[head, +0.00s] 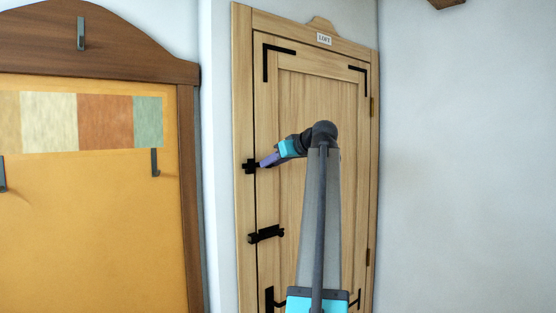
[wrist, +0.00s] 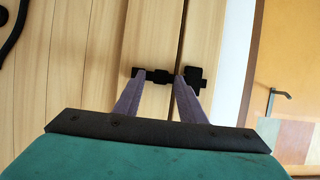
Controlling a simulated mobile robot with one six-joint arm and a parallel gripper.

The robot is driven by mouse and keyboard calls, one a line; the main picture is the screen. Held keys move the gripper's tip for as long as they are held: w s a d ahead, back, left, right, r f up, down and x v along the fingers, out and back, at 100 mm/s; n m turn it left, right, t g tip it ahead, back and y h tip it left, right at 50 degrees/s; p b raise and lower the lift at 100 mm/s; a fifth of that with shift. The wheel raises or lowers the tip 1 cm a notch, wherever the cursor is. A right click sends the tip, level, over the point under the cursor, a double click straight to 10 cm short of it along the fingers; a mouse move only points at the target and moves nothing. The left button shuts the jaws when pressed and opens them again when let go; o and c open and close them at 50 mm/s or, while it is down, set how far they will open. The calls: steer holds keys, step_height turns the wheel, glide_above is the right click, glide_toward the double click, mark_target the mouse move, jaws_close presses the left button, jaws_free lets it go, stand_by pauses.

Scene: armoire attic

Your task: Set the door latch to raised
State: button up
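The wooden door (head: 315,110) stands shut in its frame. A small black latch (head: 249,167) sits at its left edge in the head view, partly hidden behind my gripper (head: 268,160). In the wrist view, which looks upside down, the black latch bar (wrist: 158,76) lies on the door, and a black keeper (wrist: 195,77) sits on the frame across the seam. My gripper (wrist: 161,76) has its purple fingers apart, with the bar between their tips. I cannot tell whether the fingers touch it. The bar looks roughly level; its exact setting is unclear.
A second black bolt (head: 266,234) is lower on the door edge. Black corner straps and brass hinges are on the door. An orange-panelled armoire (head: 90,220) with hooks (head: 155,162) stands at left. A bare white wall (head: 460,150) is at right.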

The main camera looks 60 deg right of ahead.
jaws_close()
